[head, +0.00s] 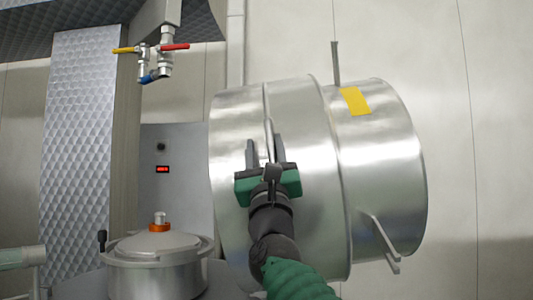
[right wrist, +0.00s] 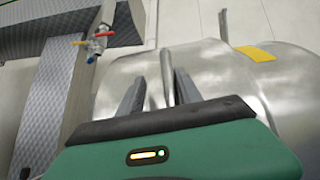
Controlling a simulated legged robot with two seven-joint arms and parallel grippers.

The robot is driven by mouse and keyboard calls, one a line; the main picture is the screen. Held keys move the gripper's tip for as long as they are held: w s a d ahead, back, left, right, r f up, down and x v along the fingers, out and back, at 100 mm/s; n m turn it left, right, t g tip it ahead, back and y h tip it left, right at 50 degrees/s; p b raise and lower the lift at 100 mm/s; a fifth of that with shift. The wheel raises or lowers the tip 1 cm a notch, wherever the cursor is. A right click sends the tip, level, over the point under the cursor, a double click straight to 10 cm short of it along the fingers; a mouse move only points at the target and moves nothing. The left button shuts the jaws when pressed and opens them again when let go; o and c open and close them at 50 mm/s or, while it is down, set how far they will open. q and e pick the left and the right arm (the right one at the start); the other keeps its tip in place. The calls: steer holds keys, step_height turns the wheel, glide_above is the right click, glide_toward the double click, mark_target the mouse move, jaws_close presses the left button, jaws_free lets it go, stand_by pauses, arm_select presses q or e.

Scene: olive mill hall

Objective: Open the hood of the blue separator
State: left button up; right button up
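The hood (head: 385,150) is a large shiny silver drum-shaped cover lying tilted on its side, with a yellow label on it. It also shows in the right wrist view (right wrist: 220,65). A thin metal bar handle (head: 268,105) runs along its near side; it also shows in the right wrist view (right wrist: 167,75). My right gripper (head: 265,152) is at this handle, its fingers spread on either side of the bar. A gap shows between the left finger and the bar. The separator's blue body is not clearly visible. My left gripper is not in view.
A lidded metal vessel (head: 158,280) with an orange-ringed knob stands at the lower left. Behind it is a grey control panel (head: 175,185) with a red display. Valves (head: 152,62) with coloured levers hang above. Brackets stick out from the hood's top and lower right.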

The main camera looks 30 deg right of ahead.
steer(key=shift+s+a+f+b, duration=0.2)
steer(key=shift+f+b, duration=0.1)
steer(key=shift+f, duration=0.1)
steer(key=b+v, duration=0.8)
steer(key=v, duration=0.8)
steer(key=shift+d, duration=0.15)
steer(key=shift+w, duration=0.1)
